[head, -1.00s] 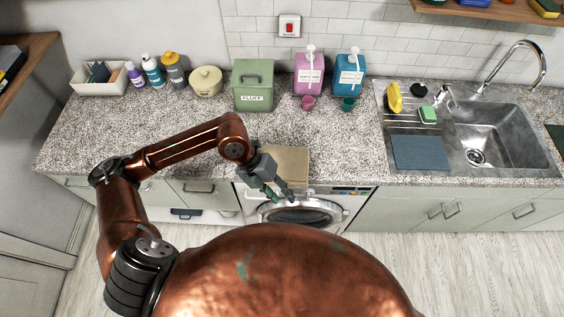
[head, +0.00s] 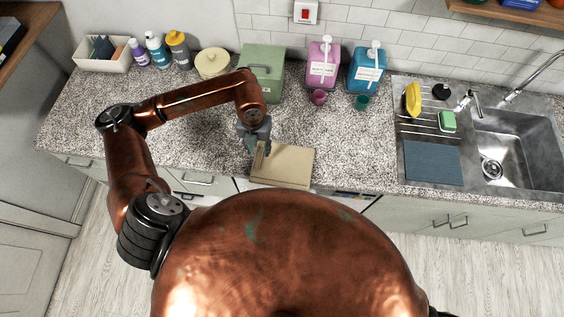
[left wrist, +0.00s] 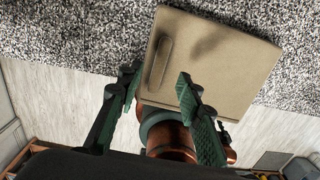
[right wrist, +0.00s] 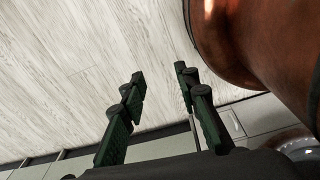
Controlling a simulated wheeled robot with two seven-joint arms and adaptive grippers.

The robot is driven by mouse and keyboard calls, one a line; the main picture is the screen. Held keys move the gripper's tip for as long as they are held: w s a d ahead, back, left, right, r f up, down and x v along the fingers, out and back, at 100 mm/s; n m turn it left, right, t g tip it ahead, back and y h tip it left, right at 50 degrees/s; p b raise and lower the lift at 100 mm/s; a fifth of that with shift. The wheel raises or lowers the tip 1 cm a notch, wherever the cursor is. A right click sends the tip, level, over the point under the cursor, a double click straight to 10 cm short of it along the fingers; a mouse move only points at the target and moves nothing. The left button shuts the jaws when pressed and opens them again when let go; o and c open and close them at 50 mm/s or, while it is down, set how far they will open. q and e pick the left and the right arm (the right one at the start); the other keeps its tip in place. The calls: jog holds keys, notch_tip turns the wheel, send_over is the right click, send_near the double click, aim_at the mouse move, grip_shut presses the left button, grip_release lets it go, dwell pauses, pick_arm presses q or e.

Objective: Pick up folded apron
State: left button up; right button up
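The folded apron (head: 284,166) is a flat tan square on the speckled counter, at its front edge. It also shows in the left wrist view (left wrist: 212,58), with a slot-like seam along one side and a dark shadow on it. My left gripper (head: 256,143) is by the apron's left side in the head view. In the left wrist view my left gripper (left wrist: 157,88) is open, with nothing between its fingers; one fingertip overlaps the apron in the picture. I cannot tell if it touches. My right gripper (right wrist: 158,82) is open and empty above the floor.
A green lidded box (head: 262,72), pink dispenser (head: 322,65) and blue dispenser (head: 367,68) stand behind the apron, with small cups before them. The sink (head: 515,150) and a blue-grey mat (head: 433,163) lie right. The counter (head: 350,150) right of the apron is clear.

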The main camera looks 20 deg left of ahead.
aim_at(259, 157)
pick_arm(q)
notch_tip(259, 157, down, 4)
jog(key=shift+s+r+p, duration=0.1)
jog(key=shift+p, duration=0.35)
jog(key=shift+f, duration=0.5)
jog(key=c, duration=0.8)
grip_shut()
pick_arm(e)
jog(key=shift+d+r, duration=0.2)
jog(key=shift+r, duration=0.4)
jog(key=shift+w, duration=0.1)
